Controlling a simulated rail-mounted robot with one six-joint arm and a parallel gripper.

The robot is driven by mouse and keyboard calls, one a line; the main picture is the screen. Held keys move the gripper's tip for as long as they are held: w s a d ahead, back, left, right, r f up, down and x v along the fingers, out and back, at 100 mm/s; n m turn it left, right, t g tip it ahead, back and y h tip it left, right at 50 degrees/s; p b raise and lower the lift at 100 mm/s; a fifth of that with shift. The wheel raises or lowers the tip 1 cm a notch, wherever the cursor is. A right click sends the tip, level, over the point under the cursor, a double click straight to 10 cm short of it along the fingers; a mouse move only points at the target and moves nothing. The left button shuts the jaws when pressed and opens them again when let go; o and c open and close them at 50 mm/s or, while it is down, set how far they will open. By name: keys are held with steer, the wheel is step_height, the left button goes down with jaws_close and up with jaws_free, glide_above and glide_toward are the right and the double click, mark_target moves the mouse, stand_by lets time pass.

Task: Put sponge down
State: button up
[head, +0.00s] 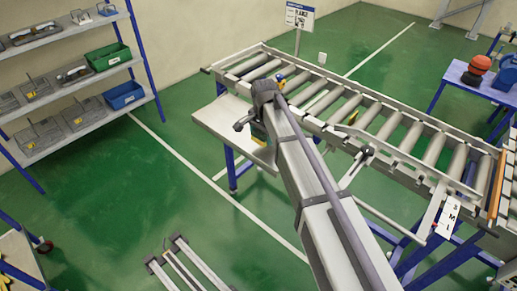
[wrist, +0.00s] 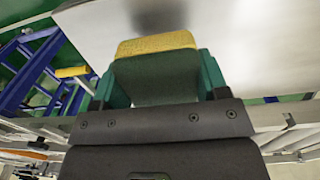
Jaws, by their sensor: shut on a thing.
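The sponge (wrist: 157,44), yellow on one side and dark green on the other, sits between the teal fingers of my gripper (wrist: 158,72) in the wrist view. My gripper is shut on it. Behind it spreads the bare grey surface of the side table (wrist: 250,45), with a dark shadow by the sponge. In the head view, the side table (head: 215,117) stands beside the roller conveyor, and my arm hides most of the gripper and sponge over its right part. I cannot tell whether the sponge touches the surface.
The roller conveyor (head: 405,140) runs along the right of the side table, with a small yellow item (head: 352,118) on it. A shelf rack with a green bin (head: 108,57) and a blue bin (head: 123,95) stands at left. The left part of the side table is clear.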

steer(key=shift+f, duration=0.1)
step_height(320, 180, down, 4)
steer(key=b, duration=0.3)
steer(key=shift+b, duration=0.4)
steer(key=shift+r+p, duration=0.25)
steer(key=shift+p, duration=0.05)
steer(key=shift+f, duration=0.2)
steer(key=o, duration=1)
steer(key=shift+c, duration=0.2)
step_height(320, 180, up, 13)
steer(key=p, duration=1.2)
steer(key=shift+f, duration=0.3)
steer(key=shift+d, duration=0.1)
